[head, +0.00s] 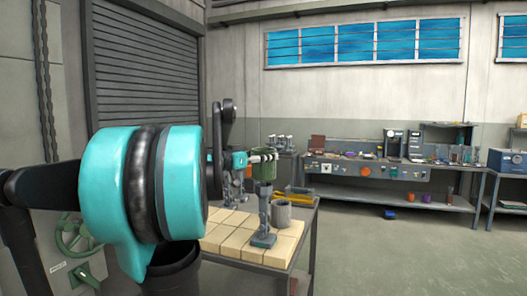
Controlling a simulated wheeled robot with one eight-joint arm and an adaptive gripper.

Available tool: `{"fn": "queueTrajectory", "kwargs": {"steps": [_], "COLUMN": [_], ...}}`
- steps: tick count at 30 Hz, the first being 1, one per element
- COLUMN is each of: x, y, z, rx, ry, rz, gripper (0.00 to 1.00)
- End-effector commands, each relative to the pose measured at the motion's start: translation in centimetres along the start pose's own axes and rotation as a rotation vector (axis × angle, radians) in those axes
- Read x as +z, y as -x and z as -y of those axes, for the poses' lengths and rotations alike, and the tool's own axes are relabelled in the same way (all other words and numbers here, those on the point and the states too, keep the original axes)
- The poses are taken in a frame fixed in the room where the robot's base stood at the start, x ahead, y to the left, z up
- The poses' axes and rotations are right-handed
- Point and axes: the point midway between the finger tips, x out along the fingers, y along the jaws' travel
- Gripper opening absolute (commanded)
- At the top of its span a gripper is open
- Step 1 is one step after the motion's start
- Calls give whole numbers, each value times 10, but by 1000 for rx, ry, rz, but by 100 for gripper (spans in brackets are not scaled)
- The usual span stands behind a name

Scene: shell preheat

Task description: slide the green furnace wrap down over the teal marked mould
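The teal marked mould (264,212) stands upright on a teal base on the pale tiled table. The wrap appears in line over the mould; I cannot tell whether its lower edge surrounds the mould's top or is just above it. My gripper (263,157) reaches in from the left at the wrap's upper rim and appears shut on it. The fingertips are small and partly hidden against the wrap.
A grey cup (281,213) stands just right of the mould, and a yellow item (297,190) lies behind it. More grey moulds (228,188) stand to the left, partly hidden by my arm. A cluttered workbench (385,178) lines the back wall.

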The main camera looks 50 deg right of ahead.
Motion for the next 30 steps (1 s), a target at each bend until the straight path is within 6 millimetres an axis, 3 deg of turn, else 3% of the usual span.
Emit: {"fn": "queueTrajectory", "kwargs": {"steps": [30], "x": [74], "y": [0], "z": [0], "rx": [0], "ry": [0], "rz": [0], "gripper": [44]}}
